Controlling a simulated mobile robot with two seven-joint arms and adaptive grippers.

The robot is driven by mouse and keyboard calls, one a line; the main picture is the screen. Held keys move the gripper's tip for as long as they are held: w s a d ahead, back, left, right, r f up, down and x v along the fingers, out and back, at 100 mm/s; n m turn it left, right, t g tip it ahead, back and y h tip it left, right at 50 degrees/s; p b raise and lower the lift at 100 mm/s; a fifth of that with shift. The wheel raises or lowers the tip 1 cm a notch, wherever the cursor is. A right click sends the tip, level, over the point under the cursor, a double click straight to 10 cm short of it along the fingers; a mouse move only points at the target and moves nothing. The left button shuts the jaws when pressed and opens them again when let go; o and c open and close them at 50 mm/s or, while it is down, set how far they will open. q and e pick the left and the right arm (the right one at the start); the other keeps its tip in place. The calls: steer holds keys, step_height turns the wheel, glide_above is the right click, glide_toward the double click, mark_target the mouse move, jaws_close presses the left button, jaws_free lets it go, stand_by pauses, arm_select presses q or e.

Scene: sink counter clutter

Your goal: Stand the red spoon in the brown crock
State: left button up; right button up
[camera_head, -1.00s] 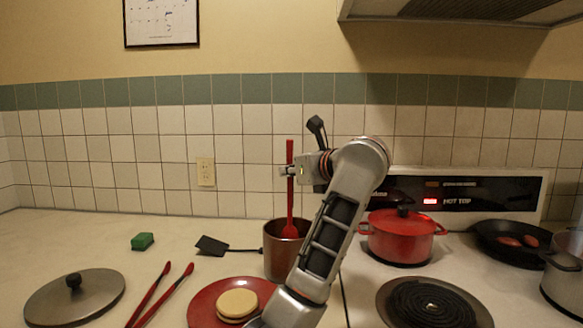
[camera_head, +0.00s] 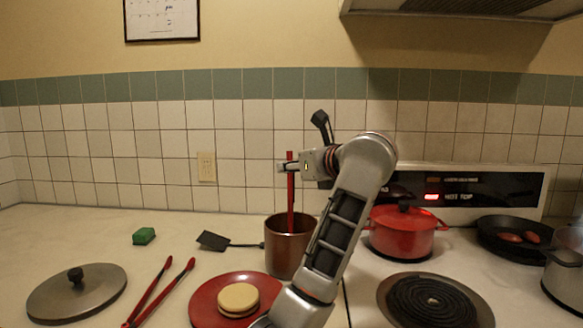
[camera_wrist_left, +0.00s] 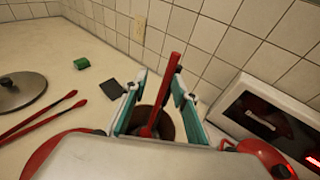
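The red spoon (camera_head: 291,205) stands nearly upright in the brown crock (camera_head: 287,253), its handle above the rim and its lower end hidden inside. My left gripper (camera_head: 284,167) is at the upper part of the handle. In the left wrist view its two teal fingers (camera_wrist_left: 155,80) are spread apart, with the spoon handle (camera_wrist_left: 168,85) between them, nearer the right finger. The crock (camera_wrist_left: 158,120) shows beyond the fingers. My right gripper is in neither view.
A red plate (camera_head: 205,300) with tan round cakes (camera_head: 238,299) sits in front of the crock. A black spatula (camera_head: 213,240) lies left of it, near a green sponge (camera_head: 144,236). A red pot (camera_head: 400,237) stands on the stove at right.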

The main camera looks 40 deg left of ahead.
arm_select(q)
steer(key=v, duration=1.1)
stand_by(0.6)
